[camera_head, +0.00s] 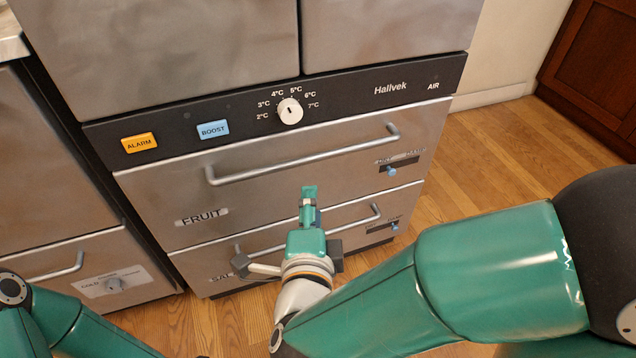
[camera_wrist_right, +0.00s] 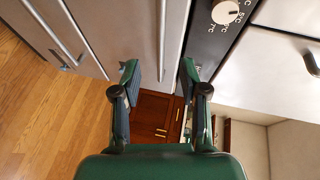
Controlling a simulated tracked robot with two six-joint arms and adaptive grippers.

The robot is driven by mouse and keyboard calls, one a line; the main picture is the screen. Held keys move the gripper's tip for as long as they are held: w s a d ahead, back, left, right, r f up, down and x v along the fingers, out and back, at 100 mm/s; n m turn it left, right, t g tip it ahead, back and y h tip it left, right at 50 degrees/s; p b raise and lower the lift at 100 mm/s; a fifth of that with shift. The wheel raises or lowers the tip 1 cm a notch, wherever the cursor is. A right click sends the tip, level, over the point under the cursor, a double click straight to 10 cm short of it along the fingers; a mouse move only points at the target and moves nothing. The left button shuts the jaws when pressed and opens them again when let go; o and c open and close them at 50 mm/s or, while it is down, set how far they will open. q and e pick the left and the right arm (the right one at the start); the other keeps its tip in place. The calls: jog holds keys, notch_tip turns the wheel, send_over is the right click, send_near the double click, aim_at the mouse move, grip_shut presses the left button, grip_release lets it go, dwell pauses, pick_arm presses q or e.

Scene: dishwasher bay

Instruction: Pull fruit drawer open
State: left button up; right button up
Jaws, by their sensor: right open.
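The fruit drawer (camera_head: 262,206) is the upper steel drawer, labelled FRUIT, and looks shut. Its long bar handle (camera_head: 300,163) runs across its upper part and is clear of cover in the head view. My right gripper (camera_head: 309,196) is open and empty in front of the drawer face, just below the handle in the head view. In the right wrist view the fruit handle (camera_wrist_right: 163,38) runs between the two fingers of my right gripper (camera_wrist_right: 158,78); I cannot tell how far it is from them. My left gripper is out of view.
A lower drawer with its own handle (camera_head: 358,224) is below, partly hidden by my right arm. Above is a dark control panel (camera_head: 350,95) with a temperature dial (camera_head: 290,111). Wood floor (camera_head: 500,150) is free at right; a brown cabinet (camera_head: 600,70) stands beyond.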

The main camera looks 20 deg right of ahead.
jog(key=m+p, duration=0.1)
jog(key=p, duration=0.3)
send_near(319, 160)
pick_arm(q)
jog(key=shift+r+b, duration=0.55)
jog(key=shift+b, duration=0.45)
pick_arm(e)
jog(key=shift+h, duration=0.4)
jog(key=x, duration=1.1)
jog(key=shift+w+a+f, duration=0.1)
jog(key=shift+a+f, duration=0.05)
jog(key=shift+a, duration=0.05)
grip_shut()
